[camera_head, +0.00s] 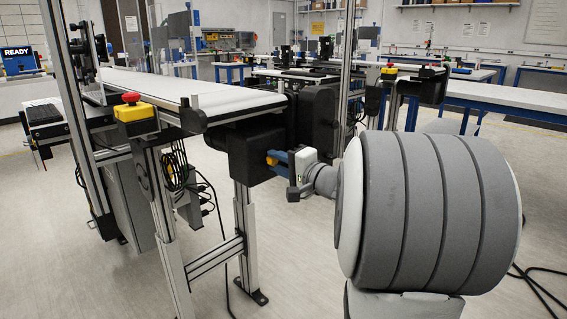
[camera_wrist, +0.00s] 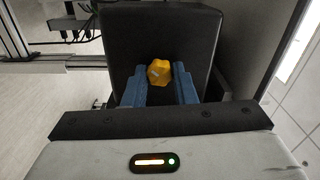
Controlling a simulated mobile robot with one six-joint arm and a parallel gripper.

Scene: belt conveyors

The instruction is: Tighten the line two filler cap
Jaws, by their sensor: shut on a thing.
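The filler cap (camera_wrist: 159,73) is a yellow, lobed knob with a small pale mark, against the front of a black housing (camera_wrist: 158,32) in the wrist view. In the head view the cap (camera_head: 271,160) is a small yellow spot, mostly hidden by my fingers. My gripper (camera_head: 275,158), with two blue fingers, is shut on the cap. In the wrist view my gripper's fingers (camera_wrist: 160,82) lie on either side of it. The black housing (camera_head: 250,153) hangs under the near end of the white belt conveyor. How tightly the cap is seated cannot be seen.
A red emergency button on a yellow box (camera_head: 133,107) is on the conveyor's left side. The conveyor's metal legs (camera_head: 243,240) stand left of my gripper. Cables (camera_head: 180,175) hang below the belt. A blue-framed bench (camera_head: 510,98) stands at right. Open floor lies below my gripper.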

